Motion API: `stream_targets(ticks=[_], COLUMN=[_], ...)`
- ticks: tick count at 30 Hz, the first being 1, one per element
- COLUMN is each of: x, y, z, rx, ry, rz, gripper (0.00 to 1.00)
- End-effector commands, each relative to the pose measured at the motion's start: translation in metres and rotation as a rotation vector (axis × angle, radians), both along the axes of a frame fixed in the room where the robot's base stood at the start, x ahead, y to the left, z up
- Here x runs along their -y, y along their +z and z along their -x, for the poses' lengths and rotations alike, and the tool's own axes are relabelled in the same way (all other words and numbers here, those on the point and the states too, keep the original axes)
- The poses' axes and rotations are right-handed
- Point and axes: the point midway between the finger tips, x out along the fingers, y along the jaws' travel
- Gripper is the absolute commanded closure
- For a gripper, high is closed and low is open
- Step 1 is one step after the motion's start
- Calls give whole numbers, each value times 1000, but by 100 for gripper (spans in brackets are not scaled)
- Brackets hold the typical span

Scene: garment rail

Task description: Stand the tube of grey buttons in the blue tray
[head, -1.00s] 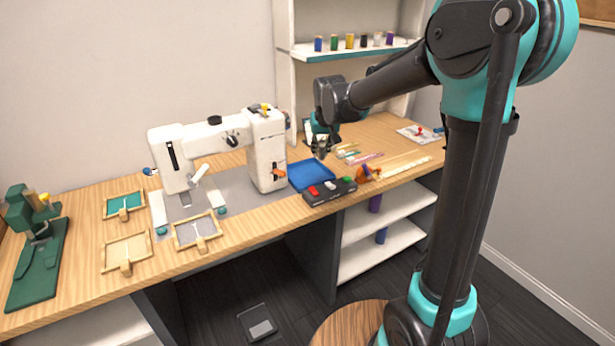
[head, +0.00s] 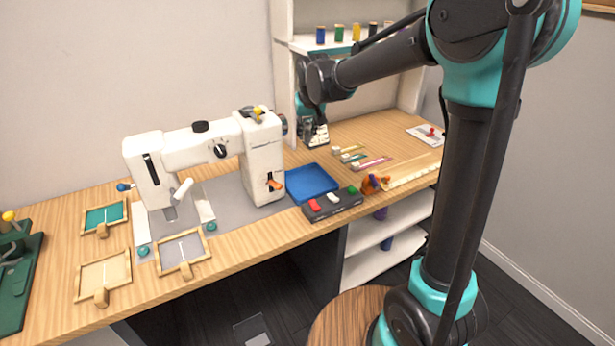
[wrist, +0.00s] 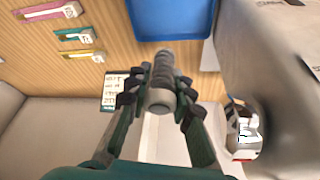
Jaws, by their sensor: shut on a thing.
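The blue tray (head: 312,183) lies flat on the table, right of the sewing machine, and looks empty. Part of it also shows at the top of the wrist view (wrist: 172,18). In the wrist view my gripper (wrist: 163,76) is shut on the tube of grey buttons (wrist: 162,98), a grey cylinder with a pale end facing the camera. The held tube is off the table, on the wall side of the tray. In the head view the fingers and tube are too small and dark to make out clearly.
Other tubes, pink (wrist: 50,12), green (wrist: 75,34) and yellow (wrist: 80,56), lie right of the tray in the head view. The white sewing machine (head: 262,160) stands close on the left. A button box (head: 333,204) sits in front. A small sign (head: 316,134) stands behind.

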Motion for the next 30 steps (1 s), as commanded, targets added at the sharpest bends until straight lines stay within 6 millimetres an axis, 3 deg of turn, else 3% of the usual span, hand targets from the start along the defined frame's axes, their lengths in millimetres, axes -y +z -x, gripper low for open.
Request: stream_targets(ticks=[9,15,23,30], x=[0,0,0,0], y=[-79,-120,-139,-169], z=[-1,0,0,0], rx=[0,0,0,0], ry=[0,0,0,0], rz=[0,0,0,0], gripper=[100,100,100,100])
